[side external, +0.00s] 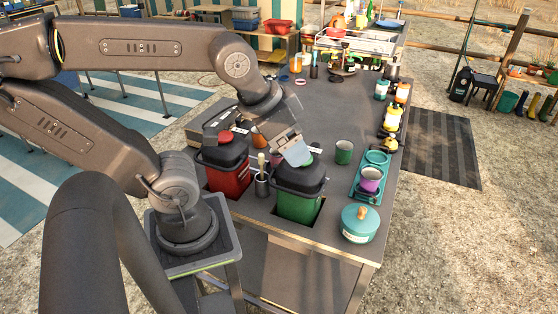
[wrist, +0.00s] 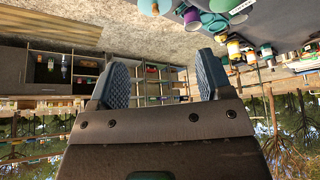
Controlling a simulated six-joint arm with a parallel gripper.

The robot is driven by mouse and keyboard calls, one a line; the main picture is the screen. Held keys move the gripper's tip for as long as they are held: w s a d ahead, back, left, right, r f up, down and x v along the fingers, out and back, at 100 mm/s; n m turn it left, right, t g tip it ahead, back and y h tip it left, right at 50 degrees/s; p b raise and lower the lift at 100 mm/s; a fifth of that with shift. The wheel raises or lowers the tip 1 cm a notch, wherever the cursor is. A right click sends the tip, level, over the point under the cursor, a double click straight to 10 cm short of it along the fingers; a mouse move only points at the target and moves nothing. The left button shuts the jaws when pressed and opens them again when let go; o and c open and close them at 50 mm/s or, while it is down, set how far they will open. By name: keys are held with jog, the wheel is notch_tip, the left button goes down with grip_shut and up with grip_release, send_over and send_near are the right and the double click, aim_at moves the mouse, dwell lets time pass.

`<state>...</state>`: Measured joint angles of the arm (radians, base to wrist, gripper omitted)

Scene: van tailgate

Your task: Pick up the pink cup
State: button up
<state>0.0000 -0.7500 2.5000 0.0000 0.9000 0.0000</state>
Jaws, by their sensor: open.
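The pink cup (side external: 371,181), more purple-pink in tone, stands upright in the near end of a teal tray (side external: 358,190) at the right side of the grey table. It also shows at the top of the wrist view, a purple cup (wrist: 191,16) seen upside down. My gripper (side external: 297,152) is above the green canister, left of the cup and well apart from it. In the wrist view my gripper (wrist: 160,80) has its two blue-grey fingers spread with nothing between them.
A green canister (side external: 299,201) and a red canister (side external: 229,176) stand near my arm. A green cup (side external: 344,153) stands between my gripper and the tray. A teal lidded pot (side external: 358,226) stands nearer the front edge. Bottles line the right edge; the table's middle is clear.

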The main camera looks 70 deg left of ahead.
jog(key=o, duration=0.3)
jog(key=n+g, duration=0.6)
jog(key=n, duration=0.8)
send_over(279, 159)
jog(key=a, duration=0.2)
notch_tip(279, 159, down, 9)
jog(key=shift+w+a+f, duration=0.1)
jog(key=shift+w+f, duration=0.05)
jog(key=shift+f, duration=2.2)
jog(key=shift+w+a+f, duration=0.15)
jog(key=shift+w+f, duration=0.05)
jog(key=shift+f, duration=2.1)
jog(key=shift+w+a+f, duration=0.1)
jog(key=shift+w+f, duration=0.05)
jog(key=shift+f, duration=2.2)
